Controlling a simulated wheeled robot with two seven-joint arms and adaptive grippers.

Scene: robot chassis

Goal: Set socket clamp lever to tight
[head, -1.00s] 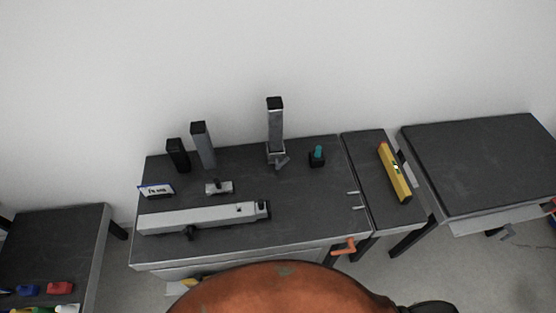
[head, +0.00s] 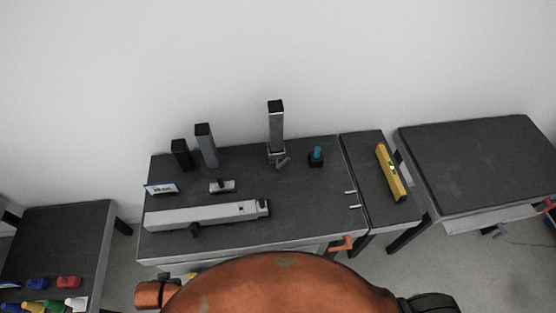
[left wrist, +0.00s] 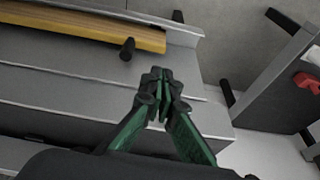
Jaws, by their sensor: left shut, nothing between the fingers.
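In the head view a grey upright post (head: 276,130) with a black cap stands in a socket clamp (head: 276,155) near the back edge of the middle table (head: 300,212). A small grey lever (head: 283,162) sticks out at the front right of the clamp; its exact setting is too small to tell. My left gripper (left wrist: 161,80) shows in the left wrist view with its green-sided fingers shut and empty. It is beside the table's front, apart from the clamp, which is not in that view. My right gripper is not in view.
The table also holds a long grey beam (head: 205,216), dark and grey posts (head: 206,146), a small block (head: 222,186) and a teal-topped piece (head: 317,156). A yellow level (head: 391,172) lies right. An orange handle (head: 341,244) juts from the front. A black knob (left wrist: 127,48) is near my left fingers.

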